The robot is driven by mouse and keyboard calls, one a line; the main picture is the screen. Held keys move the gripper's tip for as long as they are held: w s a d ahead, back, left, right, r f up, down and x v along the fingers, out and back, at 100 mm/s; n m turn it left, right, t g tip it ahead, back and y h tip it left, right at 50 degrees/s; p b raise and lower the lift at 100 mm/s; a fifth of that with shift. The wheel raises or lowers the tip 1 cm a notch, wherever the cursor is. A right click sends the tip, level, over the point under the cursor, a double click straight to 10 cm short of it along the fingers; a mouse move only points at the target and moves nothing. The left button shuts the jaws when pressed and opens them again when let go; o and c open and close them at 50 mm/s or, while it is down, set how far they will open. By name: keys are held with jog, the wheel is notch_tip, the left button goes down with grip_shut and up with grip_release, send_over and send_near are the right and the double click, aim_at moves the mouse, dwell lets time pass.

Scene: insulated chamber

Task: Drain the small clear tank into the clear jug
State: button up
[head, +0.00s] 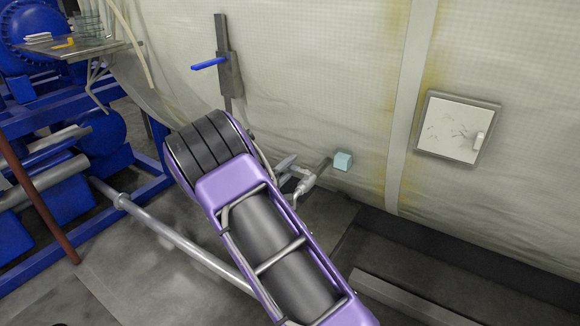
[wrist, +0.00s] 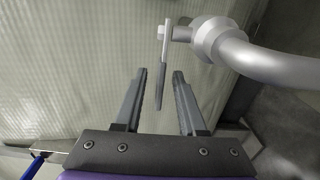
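My gripper (wrist: 160,73) is open, its two grey fingers apart. A flat dark lever (wrist: 161,85) on a pale stem beside a grey pipe (wrist: 265,62) lies between the fingertips in the picture; I cannot tell whether it is within their reach. In the head view my purple arm hides most of my gripper. A pale grey pipe fitting (head: 303,183) shows just past the arm, near a small light-blue block (head: 343,161) at the wall. A clear vessel (head: 89,24) stands on the table at top left; I cannot tell whether it is the tank or jug.
Blue machinery (head: 95,135) and a metal table (head: 62,47) fill the left. A blue-handled lever (head: 208,63) is on the padded wall (head: 310,60), with a framed white panel (head: 456,128) at right. A long pipe (head: 165,230) runs low behind my arm.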

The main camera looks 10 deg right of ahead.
grip_shut()
dwell(1.4)
